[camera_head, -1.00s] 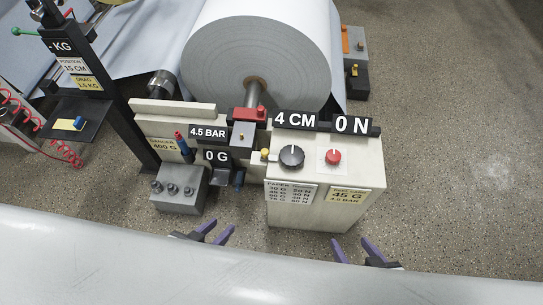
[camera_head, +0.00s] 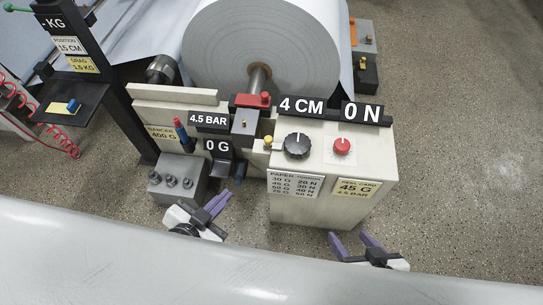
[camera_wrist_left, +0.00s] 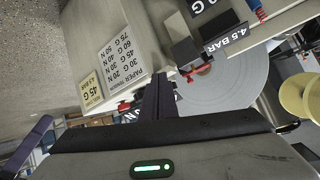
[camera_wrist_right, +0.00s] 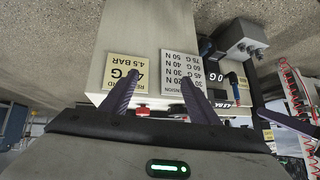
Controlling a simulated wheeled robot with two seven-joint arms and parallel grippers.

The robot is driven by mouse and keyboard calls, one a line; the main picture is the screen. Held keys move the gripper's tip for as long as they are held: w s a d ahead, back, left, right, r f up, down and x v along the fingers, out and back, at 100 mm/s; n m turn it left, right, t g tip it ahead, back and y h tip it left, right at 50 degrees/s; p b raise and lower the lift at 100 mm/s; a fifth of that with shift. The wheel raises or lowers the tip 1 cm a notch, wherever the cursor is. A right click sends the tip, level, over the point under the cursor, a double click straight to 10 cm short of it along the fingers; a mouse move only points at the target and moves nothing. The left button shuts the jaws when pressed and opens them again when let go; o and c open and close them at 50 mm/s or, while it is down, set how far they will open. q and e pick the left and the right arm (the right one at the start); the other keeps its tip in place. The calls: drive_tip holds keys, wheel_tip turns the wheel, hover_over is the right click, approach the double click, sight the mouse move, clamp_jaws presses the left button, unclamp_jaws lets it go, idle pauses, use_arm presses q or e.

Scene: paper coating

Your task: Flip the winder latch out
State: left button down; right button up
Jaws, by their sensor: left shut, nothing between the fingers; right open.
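A red block with a small red knob (camera_head: 253,100) sits at the end of the roll's shaft; it seems to be the winder latch, but I cannot tell its position. Red parts near the roll also show in the left wrist view (camera_wrist_left: 198,72). My left gripper (camera_head: 217,203) is shut and empty, in front of the grey box and below the red block, apart from both. Its closed fingers show in the left wrist view (camera_wrist_left: 157,97). My right gripper (camera_head: 349,238) is open and empty in front of the control cabinet (camera_head: 320,205); its spread fingers show in the right wrist view (camera_wrist_right: 158,92).
The cabinet top carries a black dial (camera_head: 297,146), a red knob (camera_head: 342,146) and a yellow knob (camera_head: 268,141). A large paper roll (camera_head: 290,50) stands behind. A grey box with several knobs (camera_head: 178,183) is at left.

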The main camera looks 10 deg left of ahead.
sight(272, 156)
use_arm(q)
drive_tip(key=w+d+f+m+t+h+b, duration=0.1)
drive_tip(key=w+m+b, duration=0.3)
drive_tip(key=m+b, duration=0.4)
drive_tip(key=w+d+f+m+t+h+b, duration=0.1)
drive_tip(key=w+d+m+t+h+b, duration=0.3)
drive_tip(key=m+b, duration=0.4)
drive_tip(key=w+b, duration=0.1)
drive_tip(key=b, duration=0.3)
drive_tip(key=shift+f+t, duration=0.3)
use_arm(e)
drive_tip(key=w+a+f+n+g+y, duration=0.1)
drive_tip(key=a+f, duration=0.4)
drive_tip(key=f, duration=0.7)
drive_tip(key=shift+w+f+y, duration=0.2)
drive_tip(key=shift+f+y, duration=0.2)
use_arm(q)
drive_tip(key=b+x, duration=0.1)
drive_tip(key=x, duration=0.8)
drive_tip(key=shift+b, duration=0.4)
drive_tip(key=shift+w+d, duration=0.2)
drive_tip(key=shift+w, duration=0.25)
use_arm(e)
drive_tip(key=shift+w+a+r+y, duration=0.35)
drive_tip(key=shift+a+r+y, duration=0.15)
drive_tip(key=shift+a+r, duration=0.25)
drive_tip(key=shift+s+d, duration=0.1)
